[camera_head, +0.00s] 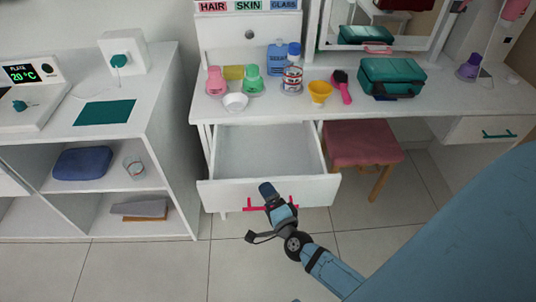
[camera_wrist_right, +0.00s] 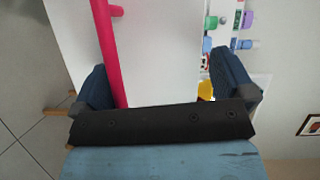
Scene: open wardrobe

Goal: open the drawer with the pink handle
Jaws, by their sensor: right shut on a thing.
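The white drawer (camera_head: 265,196) under the dressing table stands pulled out, and its empty inside shows in the head view. Its pink handle (camera_head: 255,208) runs across the drawer front. My right gripper (camera_head: 270,192) is at the middle of this front, shut on the handle, and partly hides it. In the right wrist view the pink handle (camera_wrist_right: 108,45) passes along the inner side of one finger of the right gripper (camera_wrist_right: 165,85), with the white drawer front (camera_wrist_right: 155,60) behind. My left gripper is not in view.
Toiletries and a teal case (camera_head: 392,74) stand on the dressing table (camera_head: 440,98). A pink stool (camera_head: 362,142) is close to the drawer's right. A white shelf unit (camera_head: 165,150) stands at the left. Another drawer with a teal handle (camera_head: 498,134) is at the right, shut.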

